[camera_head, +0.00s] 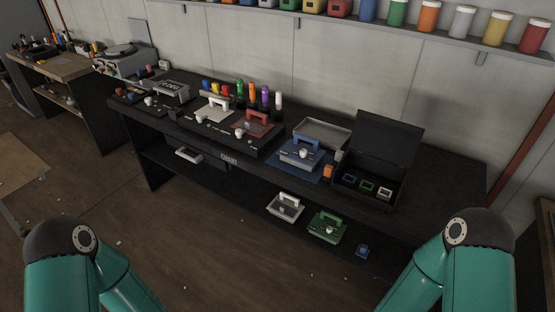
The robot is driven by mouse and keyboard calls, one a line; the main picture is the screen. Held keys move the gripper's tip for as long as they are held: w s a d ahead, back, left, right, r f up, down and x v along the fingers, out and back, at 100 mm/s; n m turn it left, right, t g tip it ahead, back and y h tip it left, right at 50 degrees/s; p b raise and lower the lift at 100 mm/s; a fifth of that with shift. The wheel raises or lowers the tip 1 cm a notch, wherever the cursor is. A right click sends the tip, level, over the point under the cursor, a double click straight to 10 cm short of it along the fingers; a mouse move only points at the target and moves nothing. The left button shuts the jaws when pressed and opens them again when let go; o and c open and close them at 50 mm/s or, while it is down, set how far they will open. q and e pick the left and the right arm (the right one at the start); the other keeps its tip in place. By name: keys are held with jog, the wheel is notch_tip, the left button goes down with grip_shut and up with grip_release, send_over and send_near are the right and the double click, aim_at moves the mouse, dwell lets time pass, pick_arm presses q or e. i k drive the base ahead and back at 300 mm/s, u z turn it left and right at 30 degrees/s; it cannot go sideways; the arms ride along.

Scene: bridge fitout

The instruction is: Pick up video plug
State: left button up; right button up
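I cannot tell which object is the video plug. Several upright coloured pieces, among them a green one (239,88), an orange one (252,91), a purple one (265,96) and a white one (278,99), stand in a row at the back of a dark console (214,136) on the black bench. The open black box (376,206) on the bench's right holds small blue, green and white square pieces. Only teal links of my two arms show at the lower left and lower right. Neither gripper is in view.
A blue handled unit (300,152) sits on a blue mat, with a grey tray (322,134) behind it. A small orange block (328,171) lies beside it. White (286,207) and green (327,227) handled units lie below the bench's front edge. A shelf with jars (463,22) runs above.

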aim_at(328, 169)
jog(key=u, duration=0.3)
jog(key=i, duration=1.25)
jog(key=z, duration=0.35)
